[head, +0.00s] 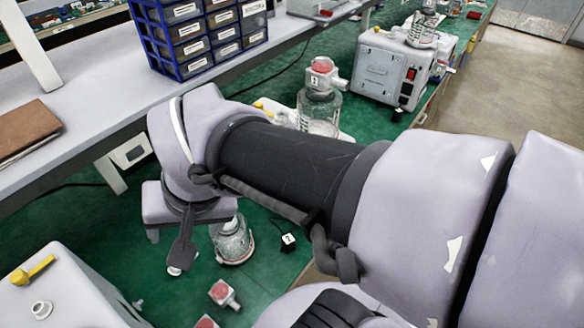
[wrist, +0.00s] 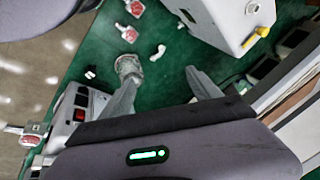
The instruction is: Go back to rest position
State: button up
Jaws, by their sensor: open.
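My gripper (wrist: 160,80) is open, with its two grey fingers apart and nothing between them in the wrist view. In the head view my arm reaches across the middle to the left, and the gripper points down over the green mat, partly hidden by the wrist. A glass canister (head: 232,243) without a red top stands just right of the gripper; it also shows near the left finger in the wrist view (wrist: 128,65). Two loose pump heads with red tops (head: 223,293) (head: 205,322) lie on the mat nearer the front. Another canister (head: 319,108) stands behind my arm, with its red-topped pump on.
A white machine (head: 385,70) stands at the back right with a canister on top. Another white box (head: 60,295) with a yellow lever is at the front left. A small black numbered block (head: 288,242) stands on the mat.

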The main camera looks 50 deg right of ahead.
jog(key=s+a+n+t, duration=0.1)
jog(key=s+a+n, duration=0.1)
jog(key=s+a, duration=0.15)
notch_tip(320, 180, down, 8)
jog(key=d+b, duration=0.1)
jog(key=b, duration=0.8)
jog(key=shift+s+f+y, duration=0.25)
jog(key=shift+s+y, duration=0.05)
jog(key=shift+y, duration=0.1)
